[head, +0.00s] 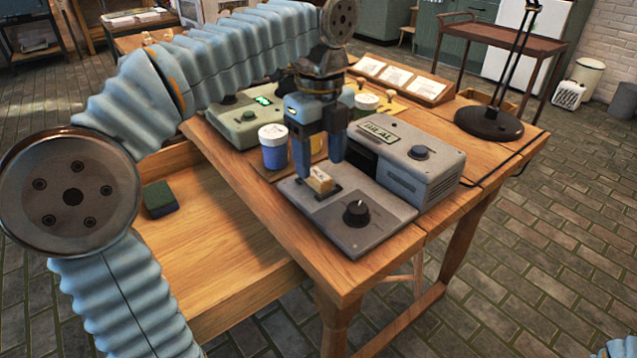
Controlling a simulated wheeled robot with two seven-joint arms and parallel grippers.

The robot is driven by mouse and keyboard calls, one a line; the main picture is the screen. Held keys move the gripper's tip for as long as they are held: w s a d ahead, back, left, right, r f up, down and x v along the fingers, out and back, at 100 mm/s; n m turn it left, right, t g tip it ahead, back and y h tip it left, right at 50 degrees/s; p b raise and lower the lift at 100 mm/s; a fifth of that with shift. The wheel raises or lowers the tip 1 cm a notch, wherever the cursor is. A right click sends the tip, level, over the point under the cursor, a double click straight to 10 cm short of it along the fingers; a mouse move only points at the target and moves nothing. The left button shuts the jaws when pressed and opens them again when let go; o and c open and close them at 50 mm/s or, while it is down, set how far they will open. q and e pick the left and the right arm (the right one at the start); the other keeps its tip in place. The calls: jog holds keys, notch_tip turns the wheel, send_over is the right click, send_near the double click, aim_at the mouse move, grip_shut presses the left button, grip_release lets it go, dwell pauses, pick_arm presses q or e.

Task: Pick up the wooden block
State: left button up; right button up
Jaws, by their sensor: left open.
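The wooden block (320,180) is small and pale, with dark marks on its top. It sits on a flat grey plate device (333,216) with a black knob, near the table's front corner. My left gripper (322,166) points down over the block, with its two dark fingers open at either side of it. I cannot tell whether the fingers touch the block. My right gripper is out of view.
A grey box (420,172) with a knob stands right behind the plate device. A blue jar (274,155) with a white lid and a green device (234,128) stand to the left. A black lamp base (488,124) is at the right. A dark green sponge (159,199) lies on the lower wooden surface.

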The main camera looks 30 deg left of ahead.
aim_at(318, 175)
pick_arm(q)
notch_tip(318, 175, down, 3)
jog(key=shift+s+f, duration=0.1)
grip_shut()
dwell(0.3)
